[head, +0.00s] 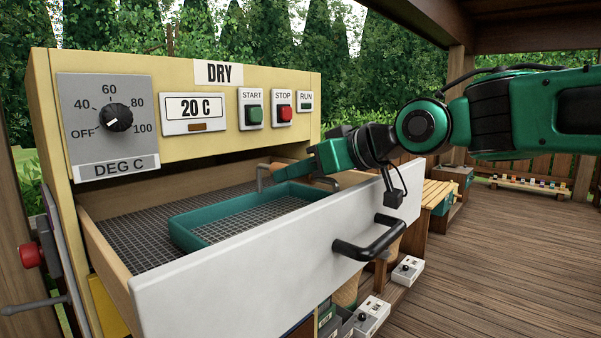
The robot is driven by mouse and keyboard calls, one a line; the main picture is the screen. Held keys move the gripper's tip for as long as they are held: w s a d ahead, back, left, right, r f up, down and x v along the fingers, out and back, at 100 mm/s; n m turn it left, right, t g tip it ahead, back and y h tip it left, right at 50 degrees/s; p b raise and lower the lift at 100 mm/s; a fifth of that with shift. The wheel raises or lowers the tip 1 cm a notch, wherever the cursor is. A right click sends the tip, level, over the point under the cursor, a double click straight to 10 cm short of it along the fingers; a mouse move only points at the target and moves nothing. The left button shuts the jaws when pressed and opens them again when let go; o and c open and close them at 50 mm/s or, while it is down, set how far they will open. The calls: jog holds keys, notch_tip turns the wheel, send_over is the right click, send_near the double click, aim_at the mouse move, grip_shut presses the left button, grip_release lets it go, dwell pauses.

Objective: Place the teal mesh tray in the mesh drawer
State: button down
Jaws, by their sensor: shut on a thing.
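The teal mesh tray (185,238) is inside the pulled-out mesh drawer (140,246), over its grey mesh floor and behind the white front panel. I cannot tell whether it rests fully on the mesh. The drawer has a black handle (370,243) on its front. My gripper (300,172) reaches in from the right over the drawer's back right part and is shut on the tray's far right end. The fingertips are partly hidden against the tray and the drawer front.
The yellow dryer housing (180,138) stands above and behind the drawer, with a dial (116,118) and START and STOP buttons. A red knob (31,255) sticks out at the left. Small white control boxes (408,270) stand below right.

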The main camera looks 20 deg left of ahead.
jog(key=shift+f, duration=0.1)
jog(key=c, duration=1.5)
grip_release()
jog(key=shift+c, duration=0.2)
jog(key=r+v, duration=0.1)
jog(key=v, duration=1.1)
